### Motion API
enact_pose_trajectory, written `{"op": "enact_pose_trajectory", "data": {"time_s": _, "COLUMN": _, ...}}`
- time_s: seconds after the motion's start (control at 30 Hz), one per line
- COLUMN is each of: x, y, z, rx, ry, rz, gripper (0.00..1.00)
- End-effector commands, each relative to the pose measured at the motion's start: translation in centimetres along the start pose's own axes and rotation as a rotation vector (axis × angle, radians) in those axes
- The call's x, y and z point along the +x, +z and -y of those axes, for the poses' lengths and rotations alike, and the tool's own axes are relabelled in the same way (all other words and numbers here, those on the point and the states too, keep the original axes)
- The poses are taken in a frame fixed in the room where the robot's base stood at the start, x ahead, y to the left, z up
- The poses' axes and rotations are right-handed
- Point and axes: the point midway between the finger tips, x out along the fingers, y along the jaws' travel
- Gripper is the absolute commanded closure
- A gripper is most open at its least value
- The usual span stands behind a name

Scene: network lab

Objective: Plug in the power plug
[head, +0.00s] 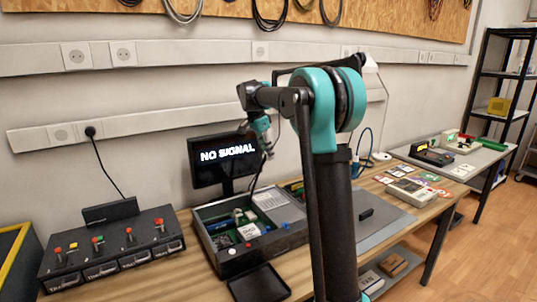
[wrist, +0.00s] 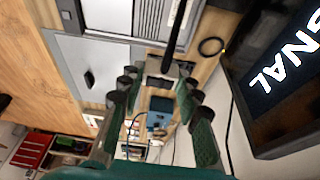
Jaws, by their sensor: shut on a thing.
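My gripper (head: 267,147) is raised in front of the wall, just right of the monitor's top edge. In the wrist view my gripper (wrist: 160,82) is shut on a small dark thing, which looks like the power plug (wrist: 164,68). A black cable (wrist: 178,30) runs away from it. In the head view a dark cable (head: 257,177) hangs below the gripper, and the plug itself is too small to make out. The lower wall rail has a free-looking socket (head: 62,134) at far left. Beside it a black plug (head: 90,131) sits in the rail.
The monitor (head: 227,157) reads "NO SIGNAL" and stands close to my gripper. An open case of electronics (head: 234,262) and a button panel (head: 100,262) stand on the bench. More sockets (head: 76,57) are on the upper rail. A grey mat (head: 385,228) lies right of my arm.

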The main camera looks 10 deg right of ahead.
Motion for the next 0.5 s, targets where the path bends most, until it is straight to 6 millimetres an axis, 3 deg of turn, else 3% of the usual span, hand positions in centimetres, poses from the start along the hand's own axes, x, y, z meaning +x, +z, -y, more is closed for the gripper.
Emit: {"op": "enact_pose_trajectory", "data": {"time_s": 0.5, "x": 8.3, "y": 10.5, "z": -0.9, "rx": -0.023, "ry": -0.006, "rz": -0.001, "gripper": 0.86}}
